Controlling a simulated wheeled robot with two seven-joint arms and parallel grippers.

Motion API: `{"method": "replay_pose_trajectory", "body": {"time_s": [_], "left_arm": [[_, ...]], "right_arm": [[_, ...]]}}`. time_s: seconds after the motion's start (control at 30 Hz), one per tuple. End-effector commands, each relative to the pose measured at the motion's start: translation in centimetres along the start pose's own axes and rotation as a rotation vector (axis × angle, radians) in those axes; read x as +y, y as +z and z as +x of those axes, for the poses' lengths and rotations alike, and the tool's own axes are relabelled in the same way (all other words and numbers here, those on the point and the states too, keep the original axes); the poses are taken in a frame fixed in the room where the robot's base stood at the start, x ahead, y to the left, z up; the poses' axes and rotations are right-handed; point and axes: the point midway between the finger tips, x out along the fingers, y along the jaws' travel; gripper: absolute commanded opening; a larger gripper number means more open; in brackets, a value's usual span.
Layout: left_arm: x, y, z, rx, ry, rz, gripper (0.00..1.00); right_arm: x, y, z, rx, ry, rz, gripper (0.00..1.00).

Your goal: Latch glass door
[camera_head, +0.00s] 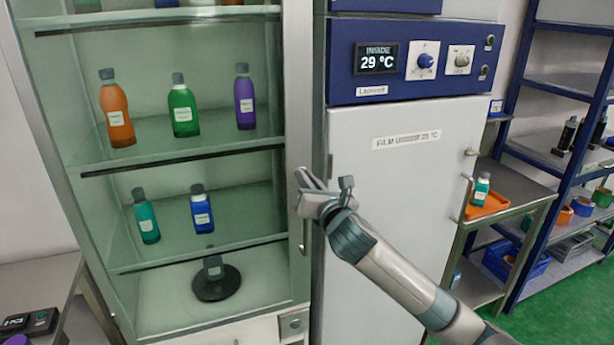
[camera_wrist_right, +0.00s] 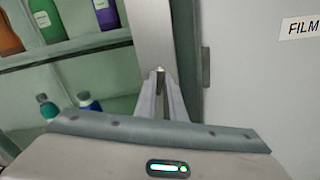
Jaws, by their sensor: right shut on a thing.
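The glass door (camera_head: 225,160) fronts a tall cabinet with bottles behind it. Its pale metal frame (camera_head: 297,90) runs along the right side, close to the white cabinet; I cannot tell if a small gap is left. A slim vertical handle (camera_head: 304,238) is on this frame. My right gripper (camera_head: 302,180) is shut on the handle near its top end; the fingers (camera_wrist_right: 162,92) show in the right wrist view, in front of the door frame (camera_wrist_right: 153,35). A small square metal fitting (camera_head: 292,323) sits below the door's right corner. My left gripper is not in view.
A white cabinet (camera_head: 385,220) with a blue control panel (camera_head: 410,60) reading 29 °C stands right of the door. Further right are a metal side table with an orange tray (camera_head: 488,205) and blue shelving (camera_head: 560,85). A dark device (camera_head: 30,320) lies at lower left.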

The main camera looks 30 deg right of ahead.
Motion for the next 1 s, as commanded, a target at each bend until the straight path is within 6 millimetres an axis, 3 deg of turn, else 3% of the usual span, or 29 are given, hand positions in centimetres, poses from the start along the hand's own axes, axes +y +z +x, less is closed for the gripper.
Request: {"method": "replay_pose_trajectory", "body": {"time_s": [1.0], "left_arm": [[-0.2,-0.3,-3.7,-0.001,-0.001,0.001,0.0]], "right_arm": [[-0.3,-0.2,0.0,0.001,-0.001,0.961,0.0]]}}
